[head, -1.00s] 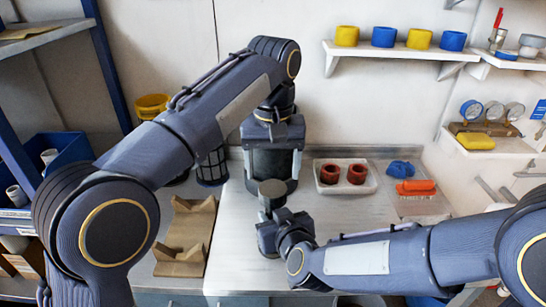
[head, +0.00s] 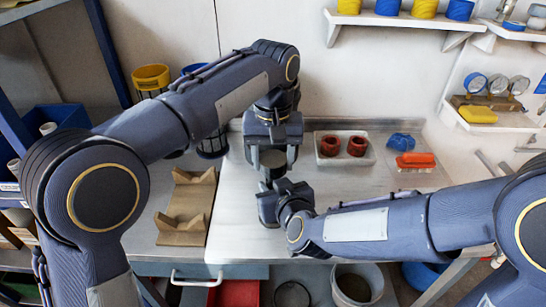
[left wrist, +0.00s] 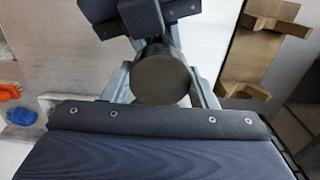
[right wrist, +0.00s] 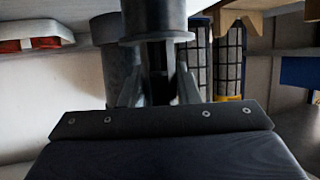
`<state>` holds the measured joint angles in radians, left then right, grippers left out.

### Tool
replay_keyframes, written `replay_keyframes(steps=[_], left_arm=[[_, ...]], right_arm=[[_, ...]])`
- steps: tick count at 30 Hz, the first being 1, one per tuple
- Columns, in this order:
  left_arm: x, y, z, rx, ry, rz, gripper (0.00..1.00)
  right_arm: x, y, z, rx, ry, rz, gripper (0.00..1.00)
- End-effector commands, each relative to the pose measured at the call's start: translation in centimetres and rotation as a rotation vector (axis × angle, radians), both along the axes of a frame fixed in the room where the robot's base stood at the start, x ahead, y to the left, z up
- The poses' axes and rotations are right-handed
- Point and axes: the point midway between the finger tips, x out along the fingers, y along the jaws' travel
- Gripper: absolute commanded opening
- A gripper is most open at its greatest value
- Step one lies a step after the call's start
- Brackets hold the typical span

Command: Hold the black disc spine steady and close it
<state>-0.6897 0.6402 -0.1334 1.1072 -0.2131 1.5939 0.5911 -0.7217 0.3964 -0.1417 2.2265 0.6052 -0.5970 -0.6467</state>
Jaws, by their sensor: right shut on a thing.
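A white tray (head: 331,160) with two red rings, a blue item (head: 401,141) and an orange brush (head: 415,159) lie right. A brown cradle (head: 186,208) lies left. The front counter is clear.

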Motion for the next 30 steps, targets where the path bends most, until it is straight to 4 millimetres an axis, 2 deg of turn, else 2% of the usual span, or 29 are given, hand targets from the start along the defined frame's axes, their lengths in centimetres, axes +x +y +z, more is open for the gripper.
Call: replay_keyframes(steps=[1,4,8,14,18,19,21,24,30], left_arm=[[0.00,-0.01,0.02,0.000,0.000,0.000,0.36],[0.00,-0.01,0.02,0.000,0.000,0.000,0.25],[0.01,0.02,-0.01,0.000,0.001,-0.072,0.25],[0.00,0.01,-0.03,-0.002,0.002,-0.421,0.24],[-0.03,-0.03,-0.01,-0.001,0.002,-0.420,0.24],[-0.03,-0.03,-0.01,-0.001,0.002,-0.420,0.53],[-0.02,-0.03,-0.01,-0.001,0.002,-0.419,0.62],[-0.02,-0.02,-0.01,-0.001,0.002,-0.418,0.74],[-0.01,-0.01,-0.01,-0.001,0.001,-0.417,0.74]], right_arm=[[0.04,0.01,0.09,0.001,-0.002,0.000,0.00],[0.04,0.01,0.09,0.001,-0.002,0.000,0.00],[0.04,0.00,0.08,0.001,-0.002,0.000,0.00],[0.04,0.01,0.09,0.001,-0.002,0.000,0.00],[0.04,0.01,0.09,0.001,-0.002,0.000,0.00],[0.04,0.01,0.09,0.001,-0.002,0.000,0.00],[0.04,0.01,0.09,0.001,-0.002,0.000,0.00],[0.04,0.00,0.09,0.001,-0.002,0.000,0.00],[0.04,0.01,0.09,0.001,-0.002,0.000,0.00]])
